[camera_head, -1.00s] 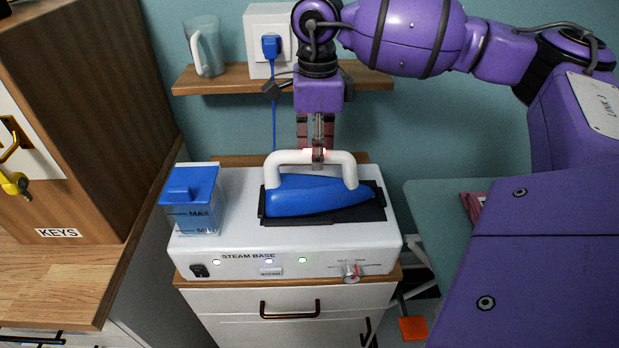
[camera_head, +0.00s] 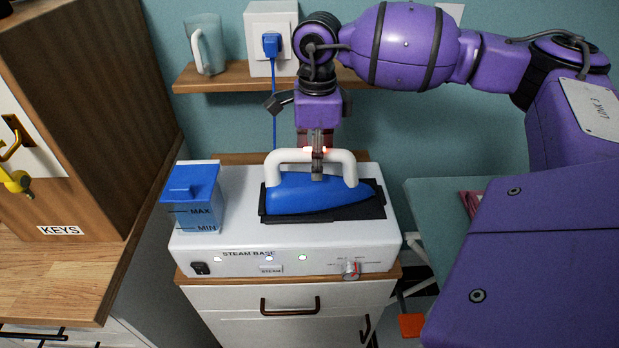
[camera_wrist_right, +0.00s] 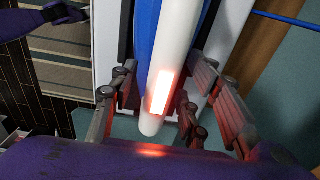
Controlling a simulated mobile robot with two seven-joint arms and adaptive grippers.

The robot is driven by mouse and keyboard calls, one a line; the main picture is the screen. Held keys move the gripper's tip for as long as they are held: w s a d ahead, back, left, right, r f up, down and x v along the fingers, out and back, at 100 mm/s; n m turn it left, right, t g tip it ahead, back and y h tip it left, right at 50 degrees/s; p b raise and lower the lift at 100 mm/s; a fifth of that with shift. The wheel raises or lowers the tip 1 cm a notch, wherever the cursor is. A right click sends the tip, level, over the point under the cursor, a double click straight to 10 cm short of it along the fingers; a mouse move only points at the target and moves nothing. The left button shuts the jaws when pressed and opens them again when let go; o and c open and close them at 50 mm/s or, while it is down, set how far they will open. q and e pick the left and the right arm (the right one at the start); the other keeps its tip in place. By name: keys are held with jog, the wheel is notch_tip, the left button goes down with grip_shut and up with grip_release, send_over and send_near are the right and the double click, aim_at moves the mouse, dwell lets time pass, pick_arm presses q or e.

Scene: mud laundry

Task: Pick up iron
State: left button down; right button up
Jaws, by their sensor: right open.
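The iron (camera_head: 310,197) has a blue body and a thick white arched handle (camera_head: 284,156). It sits on the dark plate (camera_head: 372,209) on top of the white steam base (camera_head: 240,245). My right gripper (camera_head: 317,172) points down over the handle's middle. In the right wrist view the white handle (camera_wrist_right: 176,50) runs between the gripper's two open fingers (camera_wrist_right: 160,95), with gaps visible on both sides. In the head view the near finger hides part of the handle. A purple arm end with a dark gripper (camera_wrist_right: 65,12), apparently my left, shows at the wrist view's upper left; its opening is unclear.
A blue-lidded water tank (camera_head: 194,200) stands at the base's left end. Behind are a wooden shelf (camera_head: 225,80) with a clear jug (camera_head: 208,45), and a socket with a blue plug (camera_head: 271,44) and cord. A wooden KEYS cabinet (camera_head: 110,130) stands left.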

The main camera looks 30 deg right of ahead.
grip_shut()
jog(key=shift+w+r, duration=0.1)
dwell(0.4)
jog(key=shift+r, duration=0.15)
